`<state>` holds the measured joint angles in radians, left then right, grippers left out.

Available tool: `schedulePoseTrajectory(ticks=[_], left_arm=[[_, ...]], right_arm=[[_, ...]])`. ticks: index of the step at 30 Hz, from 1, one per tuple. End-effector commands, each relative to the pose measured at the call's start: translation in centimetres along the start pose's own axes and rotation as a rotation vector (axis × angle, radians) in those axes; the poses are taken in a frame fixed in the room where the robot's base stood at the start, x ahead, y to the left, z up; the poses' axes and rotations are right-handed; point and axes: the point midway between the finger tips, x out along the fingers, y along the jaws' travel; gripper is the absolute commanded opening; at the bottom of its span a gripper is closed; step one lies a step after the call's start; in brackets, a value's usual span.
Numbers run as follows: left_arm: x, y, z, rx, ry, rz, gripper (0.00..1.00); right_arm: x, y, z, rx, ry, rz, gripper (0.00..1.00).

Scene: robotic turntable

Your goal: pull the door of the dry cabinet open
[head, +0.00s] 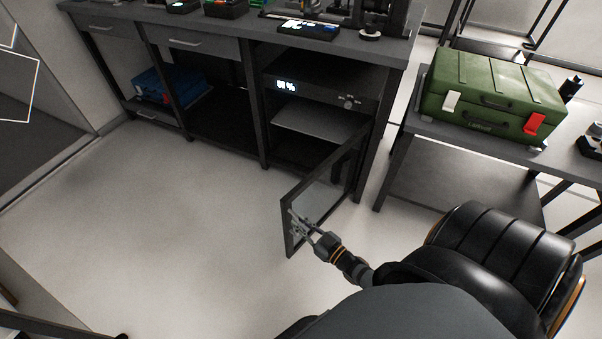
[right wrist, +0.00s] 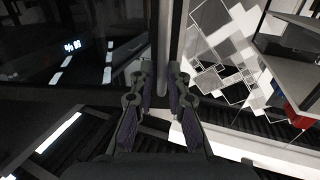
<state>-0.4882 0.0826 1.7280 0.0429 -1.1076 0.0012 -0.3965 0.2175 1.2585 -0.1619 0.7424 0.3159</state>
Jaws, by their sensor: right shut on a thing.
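The dry cabinet (head: 325,92) is built into the right end of the dark workbench and has a lit display on its top panel. Its glass door (head: 325,190) with a dark frame stands wide open, swung out toward me, and the shelf inside shows. My right gripper (head: 303,228) is at the free edge of the door, shut on the door handle. In the right wrist view, the fingers of the right gripper (right wrist: 160,85) close around a light vertical bar, the handle (right wrist: 163,50), beside the dark glass with reflections. My left gripper is not in view.
A green case (head: 490,95) with white and red latches lies on a side table (head: 455,135) at the right. A blue case (head: 168,85) is on the bench's lower shelf. The floor left of the door is clear.

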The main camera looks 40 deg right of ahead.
Motion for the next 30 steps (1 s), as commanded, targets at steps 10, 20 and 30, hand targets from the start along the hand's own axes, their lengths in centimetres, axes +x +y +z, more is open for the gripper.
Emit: schedulePoseTrajectory(ticks=[10,20,30], left_arm=[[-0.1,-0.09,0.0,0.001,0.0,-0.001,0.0],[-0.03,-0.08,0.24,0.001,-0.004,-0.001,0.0],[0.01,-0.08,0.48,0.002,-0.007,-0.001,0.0]], right_arm=[[0.27,0.73,-0.35,0.004,0.006,0.011,0.33],[0.15,0.59,-0.24,0.005,0.004,0.009,0.33],[0.0,0.51,-0.16,0.005,0.003,0.009,0.33]])
